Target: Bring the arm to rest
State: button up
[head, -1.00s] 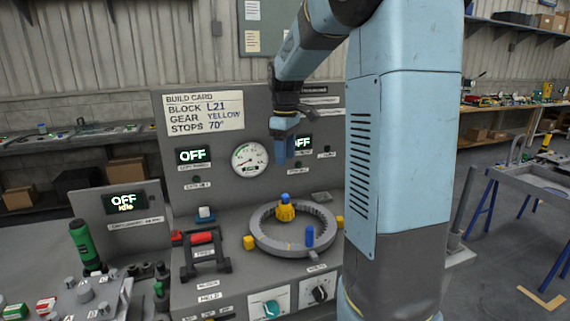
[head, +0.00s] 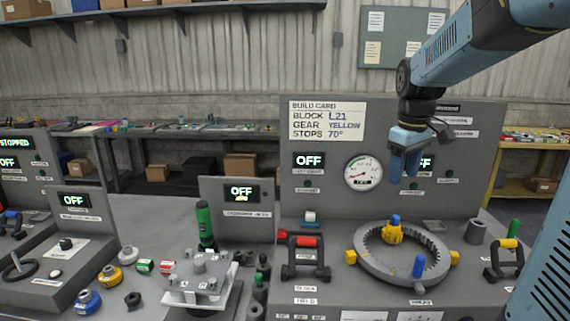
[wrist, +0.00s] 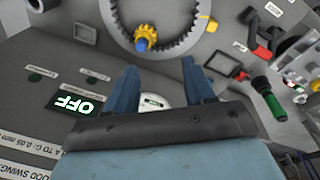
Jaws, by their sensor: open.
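My gripper (head: 404,168) hangs from the arm in front of the upright panel, above the ring gear, between the dial gauge and the right display. In the wrist view its two blue fingers (wrist: 158,92) are apart with nothing between them. The large grey ring gear (head: 364,264) lies on the bench, with a small yellow gear (head: 393,234) against its inner far side. A blue peg (head: 419,266) stands at its front right. The build card (head: 327,120) reads block L21, gear yellow, stops 70°.
The dial gauge (head: 363,174) is close to the gripper's left. A grey fixture (head: 203,274) and green cylinder (head: 205,224) stand further left. The air around the gripper looks free.

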jog(key=s+a+m+t, duration=0.2)
jog(key=s+m, duration=0.1)
jog(key=s, duration=0.6)
jog(key=s+a+f+m+t, duration=0.1)
jog(key=s+a+m+t, duration=0.1)
jog(key=s, duration=0.8)
jog(key=shift+a+f+m, duration=0.2)
jog(key=shift+a+m, duration=0.3)
jog(key=shift+a, duration=0.1)
